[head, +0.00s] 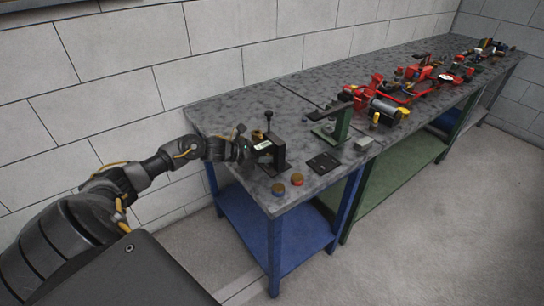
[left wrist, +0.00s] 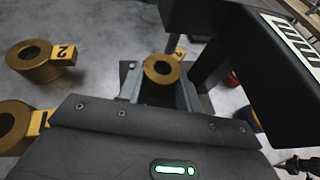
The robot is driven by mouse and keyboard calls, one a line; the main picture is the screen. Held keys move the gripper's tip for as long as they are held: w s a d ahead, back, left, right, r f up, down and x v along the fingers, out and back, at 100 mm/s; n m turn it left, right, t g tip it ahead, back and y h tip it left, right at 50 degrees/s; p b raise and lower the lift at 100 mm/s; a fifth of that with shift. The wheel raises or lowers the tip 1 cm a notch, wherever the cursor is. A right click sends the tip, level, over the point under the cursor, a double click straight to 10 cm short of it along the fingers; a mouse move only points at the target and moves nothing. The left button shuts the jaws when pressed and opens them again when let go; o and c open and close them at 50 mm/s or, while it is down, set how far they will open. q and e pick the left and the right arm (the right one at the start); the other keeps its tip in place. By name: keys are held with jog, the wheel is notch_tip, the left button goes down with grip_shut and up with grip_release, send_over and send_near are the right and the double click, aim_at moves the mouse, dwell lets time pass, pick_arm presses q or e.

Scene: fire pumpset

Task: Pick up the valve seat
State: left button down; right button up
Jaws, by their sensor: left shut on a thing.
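My left gripper (head: 246,150) reaches over the near left end of the grey table. In the left wrist view its two grey fingers (left wrist: 160,92) are shut on a brass ring with a yellow tag, which looks like a valve seat (left wrist: 162,69). Two more brass rings with yellow tags stand at the left of that view: one with a "2" tag (left wrist: 32,62), and one lower down (left wrist: 12,124), cut by the frame edge. In the head view the gripper hides most of this spot; a small brass piece (head: 257,136) shows beside it. My right gripper is not in view.
A black fixture (head: 274,152) stands right beside my left gripper and looms at the right of the wrist view. Red pump parts (head: 405,88) crowd the table farther back.

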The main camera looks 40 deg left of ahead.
pick_arm(q)
jog(key=shift+s+a+r, duration=0.25)
jog(key=shift+r, duration=0.05)
jog(key=b+v, duration=0.1)
jog(key=v, duration=0.3)
jog(key=r+b+v, duration=0.1)
jog(key=v, duration=0.4)
jog(key=shift+d+r, duration=0.1)
jog(key=shift+r, duration=0.05)
jog(key=shift+r+p+v, duration=0.25)
jog(key=shift+p+v, duration=0.45)
jog(key=shift+v, duration=0.75)
jog(key=shift+p+v, duration=0.85)
jog(key=shift+v, duration=0.5)
jog(key=shift+d+r, duration=0.1)
jog(key=shift+d, duration=0.05)
